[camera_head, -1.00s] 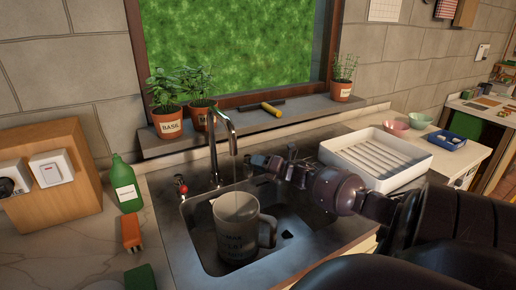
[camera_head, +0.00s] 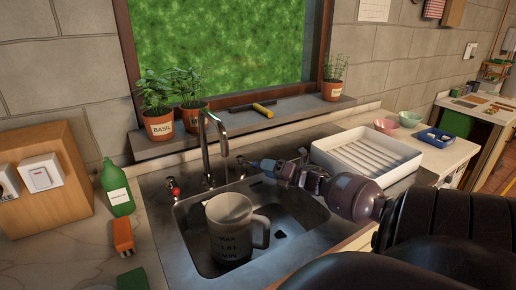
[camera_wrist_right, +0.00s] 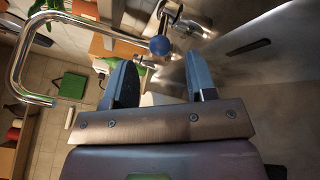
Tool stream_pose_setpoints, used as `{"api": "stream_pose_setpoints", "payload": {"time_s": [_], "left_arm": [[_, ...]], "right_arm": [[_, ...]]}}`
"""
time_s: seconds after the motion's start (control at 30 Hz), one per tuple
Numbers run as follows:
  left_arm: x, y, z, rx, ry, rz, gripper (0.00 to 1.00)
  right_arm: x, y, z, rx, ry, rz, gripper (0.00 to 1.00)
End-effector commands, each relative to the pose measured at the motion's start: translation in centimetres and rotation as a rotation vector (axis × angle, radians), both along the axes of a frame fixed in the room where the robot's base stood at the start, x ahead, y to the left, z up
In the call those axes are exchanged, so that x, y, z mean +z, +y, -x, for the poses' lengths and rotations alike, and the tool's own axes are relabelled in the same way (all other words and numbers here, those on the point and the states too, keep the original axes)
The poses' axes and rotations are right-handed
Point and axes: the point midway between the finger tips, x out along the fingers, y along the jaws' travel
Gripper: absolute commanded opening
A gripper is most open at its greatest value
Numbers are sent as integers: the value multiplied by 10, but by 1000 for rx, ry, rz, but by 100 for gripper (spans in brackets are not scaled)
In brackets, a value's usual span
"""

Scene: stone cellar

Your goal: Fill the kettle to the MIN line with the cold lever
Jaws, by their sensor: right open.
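The grey translucent kettle (camera_head: 231,230), with MAX and MIN marks, stands upright in the sink, its handle to the right. No water is visible in it. The chrome tap (camera_head: 206,150) rises behind it, its spout end above the kettle's rear. The blue-knobbed cold lever (camera_wrist_right: 160,46) shows in the right wrist view, just beyond and between my fingertips. My right gripper (camera_head: 246,164) is open behind the sink, right of the spout; its blue fingers also show in the right wrist view (camera_wrist_right: 160,82). In the head view it hides the lever. My left gripper is out of view.
A red-knobbed lever (camera_head: 172,187) is left of the tap. A green bottle (camera_head: 118,190) and an orange block (camera_head: 123,236) stand left of the sink (camera_head: 180,250). Potted herbs (camera_head: 158,125) line the sill. A white drying tray (camera_head: 385,168) is on the right.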

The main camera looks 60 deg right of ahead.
Motion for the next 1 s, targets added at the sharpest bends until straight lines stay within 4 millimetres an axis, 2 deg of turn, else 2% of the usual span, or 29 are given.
{"api": "stream_pose_setpoints", "payload": {"time_s": [0.1,0.3,0.67,0.77,0.87,1.0], "left_arm": [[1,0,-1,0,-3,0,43],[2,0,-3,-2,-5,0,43],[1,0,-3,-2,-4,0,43],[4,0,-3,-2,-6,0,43],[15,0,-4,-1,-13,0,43],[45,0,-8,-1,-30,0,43]], "right_arm": [[-1,-2,18,-2,3,-1,52],[-1,-4,35,-1,1,-1,52],[0,-5,38,0,0,-1,52],[2,-4,38,-2,-1,-3,36],[13,-2,37,-9,-6,-17,21],[40,6,37,-40,-8,-65,0]]}}
